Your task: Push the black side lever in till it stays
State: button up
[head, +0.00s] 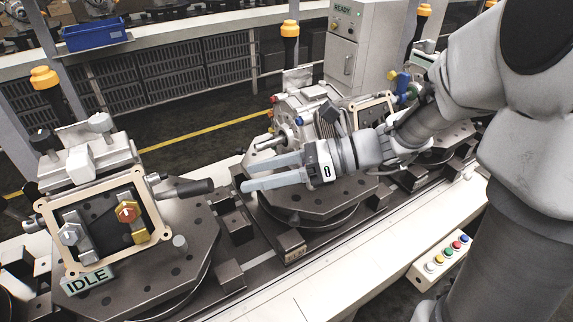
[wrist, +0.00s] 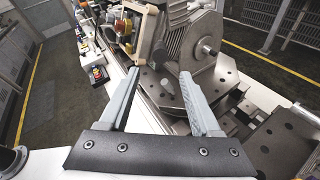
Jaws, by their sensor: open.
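The black side lever (head: 187,188) sticks out from the right side of the left fixture (head: 107,215) in the head view. Its dark grip points right, toward my gripper. My gripper (head: 246,174) is open and empty, its two fingers pointing left. In the head view the fingertips appear a short way right of the lever's end, apart from it. In the wrist view my gripper (wrist: 159,73) shows spread fingers with nothing between them.
A sign reading IDLE (head: 86,282) is at the left fixture's front. Another fixture with a finned housing (head: 298,112) stands behind my gripper. Dark blocks (head: 236,226) lie between the round plates. A button box (head: 441,259) is at the front right.

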jog(key=shift+v, duration=2.3)
jog(key=s+a+n+g+h, duration=0.1)
jog(key=s+a+n+h, duration=0.1)
jog(key=s+n+h, duration=0.75)
jog(key=d+n+t+h, duration=0.5)
jog(key=d+n, duration=0.6)
jog(key=n, duration=0.1)
jog(key=shift+s+d+r+t, duration=0.25)
jog(key=shift+s+r+t, duration=0.05)
jog(key=shift+s+t, duration=0.15)
